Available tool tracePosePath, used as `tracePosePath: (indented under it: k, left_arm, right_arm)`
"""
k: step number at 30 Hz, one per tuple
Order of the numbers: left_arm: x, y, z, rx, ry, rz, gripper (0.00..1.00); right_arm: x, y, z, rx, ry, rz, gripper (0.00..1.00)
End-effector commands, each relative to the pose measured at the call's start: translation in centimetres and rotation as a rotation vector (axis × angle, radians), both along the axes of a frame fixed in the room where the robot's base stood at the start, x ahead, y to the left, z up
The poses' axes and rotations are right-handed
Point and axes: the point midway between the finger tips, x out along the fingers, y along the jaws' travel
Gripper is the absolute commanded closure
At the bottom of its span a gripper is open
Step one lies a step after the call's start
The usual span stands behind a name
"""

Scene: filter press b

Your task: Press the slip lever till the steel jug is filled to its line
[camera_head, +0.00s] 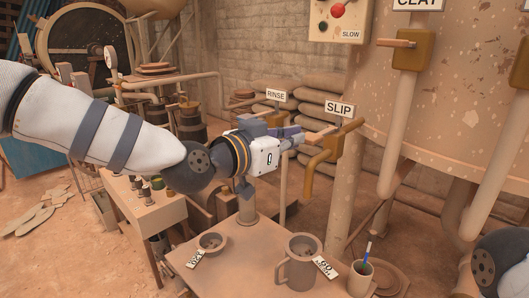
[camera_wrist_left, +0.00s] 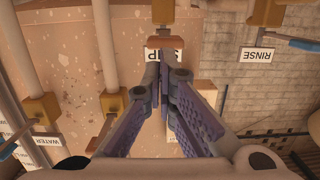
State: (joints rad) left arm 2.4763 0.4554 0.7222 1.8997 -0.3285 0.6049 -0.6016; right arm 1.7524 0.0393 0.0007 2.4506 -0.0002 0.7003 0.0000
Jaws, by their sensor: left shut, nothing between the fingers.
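The slip lever (camera_head: 319,138) is a wooden handle on a mustard-coloured tap under the SLIP sign (camera_head: 340,109). My left gripper (camera_head: 299,137) is shut and empty, its fingertips close to the lever's near end; I cannot tell whether they touch. In the left wrist view the gripper (camera_wrist_left: 165,76) points at the tap (camera_wrist_left: 163,12), partly covering the upside-down SLIP sign (camera_wrist_left: 178,56). The steel jug (camera_head: 299,268) looks brownish and stands upright on the table below the spout. No stream shows, and its line and inside level cannot be made out. My right gripper is out of view.
The table (camera_head: 246,278) also holds a bowl (camera_head: 211,241), small label cards and a cup with a brush (camera_head: 361,277). The CLAY tap (camera_head: 412,50) is to the right and the RINSE sign (camera_head: 276,95) behind. A large tank (camera_head: 450,90) stands at right.

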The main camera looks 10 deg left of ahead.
Motion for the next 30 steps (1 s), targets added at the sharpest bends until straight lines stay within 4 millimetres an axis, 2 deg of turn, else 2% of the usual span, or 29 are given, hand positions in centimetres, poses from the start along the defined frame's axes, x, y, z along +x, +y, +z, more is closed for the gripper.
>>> tracePosePath:
  k: [3, 9, 15, 24, 26, 29, 30]
  left_arm:
    - [-2.3, 1.7, -1.0, -0.002, 0.009, 0.001, 1.00]
    - [-5.1, 3.9, -1.6, -0.003, 0.004, 0.002, 1.00]
    - [-6.2, 4.6, -1.9, -0.003, 0.004, 0.002, 1.00]
    - [-6.2, 4.6, -2.2, -0.002, 0.010, 0.001, 1.00]
    - [-6.6, 4.5, -3.8, 0.003, 0.051, 0.000, 1.00]
    - [-8.4, 4.4, -10.5, 0.022, 0.228, 0.007, 1.00]
    - [-9.9, 4.5, -14.1, 0.033, 0.328, 0.015, 1.00]
  right_arm:
    - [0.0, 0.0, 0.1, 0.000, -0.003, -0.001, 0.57]
    - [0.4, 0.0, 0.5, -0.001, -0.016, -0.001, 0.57]
    - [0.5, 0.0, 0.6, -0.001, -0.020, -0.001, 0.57]
    - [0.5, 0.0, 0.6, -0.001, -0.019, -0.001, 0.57]
    - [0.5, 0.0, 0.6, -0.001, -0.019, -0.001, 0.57]
    - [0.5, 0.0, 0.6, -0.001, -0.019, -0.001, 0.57]
    - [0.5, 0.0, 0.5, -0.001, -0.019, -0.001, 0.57]
